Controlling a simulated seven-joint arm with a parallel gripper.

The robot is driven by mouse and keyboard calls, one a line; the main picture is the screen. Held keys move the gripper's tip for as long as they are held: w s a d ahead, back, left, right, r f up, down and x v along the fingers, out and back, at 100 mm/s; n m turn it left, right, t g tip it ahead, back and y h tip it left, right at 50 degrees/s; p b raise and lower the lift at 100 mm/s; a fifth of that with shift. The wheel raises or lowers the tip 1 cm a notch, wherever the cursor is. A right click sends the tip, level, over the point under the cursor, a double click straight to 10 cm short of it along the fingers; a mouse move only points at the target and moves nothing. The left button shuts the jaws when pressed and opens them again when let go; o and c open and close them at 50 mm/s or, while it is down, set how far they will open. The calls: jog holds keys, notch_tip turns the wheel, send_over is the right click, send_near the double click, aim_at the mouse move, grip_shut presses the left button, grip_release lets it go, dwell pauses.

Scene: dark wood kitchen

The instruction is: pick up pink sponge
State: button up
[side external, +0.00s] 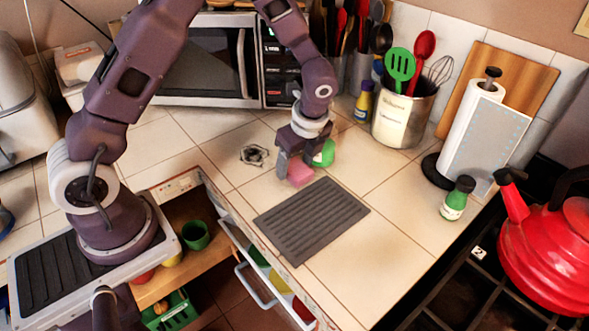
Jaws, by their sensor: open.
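The pink sponge (301,173) sits on the tiled counter just beyond the dark ridged mat. My gripper (294,172) points down at the sponge, with its jaws open. One finger shows at the sponge's left side, and the gripper partly hides the sponge. I cannot tell whether the fingers touch it. A green object (325,153) stands close behind and to the right of the gripper, partly hidden by it.
The dark ridged mat (311,220) lies in front of the sponge. A crumpled dark item (254,155) is to the left. An open drawer (262,279) is below the counter.

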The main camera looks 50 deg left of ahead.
jog(key=c, duration=1.2)
jog(key=d+r, duration=0.2)
jog(key=d, duration=0.2)
jog(key=w+d+r, duration=0.1)
jog(key=d+r, duration=0.2)
jog(key=d, duration=0.2)
jog(key=d+r, duration=0.3)
jog(key=d, duration=0.2)
jog(key=shift+w, duration=0.25)
jog(key=shift+c, duration=0.2)
